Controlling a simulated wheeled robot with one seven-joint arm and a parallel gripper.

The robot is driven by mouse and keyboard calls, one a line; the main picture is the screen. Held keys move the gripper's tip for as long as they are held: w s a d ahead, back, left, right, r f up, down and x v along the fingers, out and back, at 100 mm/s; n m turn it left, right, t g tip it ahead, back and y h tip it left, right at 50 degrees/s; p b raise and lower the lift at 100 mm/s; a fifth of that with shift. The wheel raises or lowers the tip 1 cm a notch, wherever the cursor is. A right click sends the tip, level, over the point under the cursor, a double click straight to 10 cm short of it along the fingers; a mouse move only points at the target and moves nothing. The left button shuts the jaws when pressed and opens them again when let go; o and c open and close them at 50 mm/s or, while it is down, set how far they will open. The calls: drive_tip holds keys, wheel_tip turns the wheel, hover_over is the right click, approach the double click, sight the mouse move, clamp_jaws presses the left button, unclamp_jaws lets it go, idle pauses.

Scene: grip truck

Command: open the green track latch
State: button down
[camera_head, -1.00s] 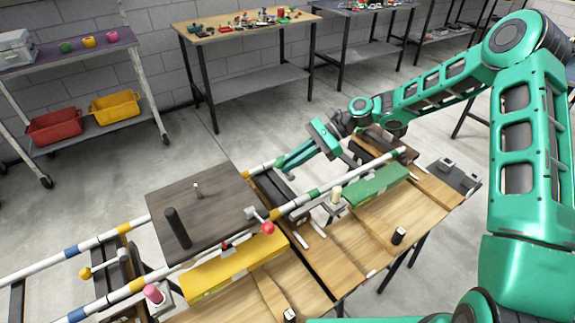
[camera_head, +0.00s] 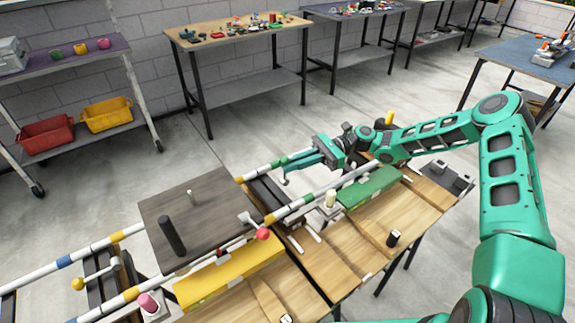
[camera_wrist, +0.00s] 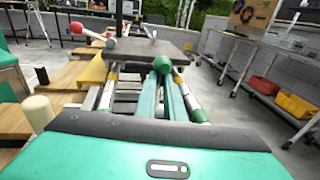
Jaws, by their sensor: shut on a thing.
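My gripper (camera_head: 287,174) reaches leftward over the white track rails, behind the green block (camera_head: 375,187). In the wrist view its two green fingers (camera_wrist: 165,84) point away from me, close together. A green ball knob (camera_wrist: 162,65) sits at the fingertips, and the fingers are shut on it. It looks like the green track latch's handle; the latch's base is hidden by the fingers. A green band (camera_wrist: 200,116) marks the rail right of the fingers. Another latch with a red ball (camera_head: 263,234) stands by the dark platform.
The dark platform (camera_head: 195,235) with a black post rests over the rails to the left. A yellow block (camera_head: 228,270) and wooden boards lie in front. A cream post (camera_head: 330,197) stands near the green block. A shelf with red and yellow bins (camera_head: 107,115) stands behind.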

idle(0.4)
drive_tip(key=c, duration=1.9)
unclamp_jaws()
drive_tip(key=shift+o, duration=0.2)
drive_tip(key=shift+d, duration=0.1)
drive_tip(key=v, duration=1)
drive_tip(key=shift+w+d, duration=0.2)
drive_tip(key=shift+d, duration=0.15)
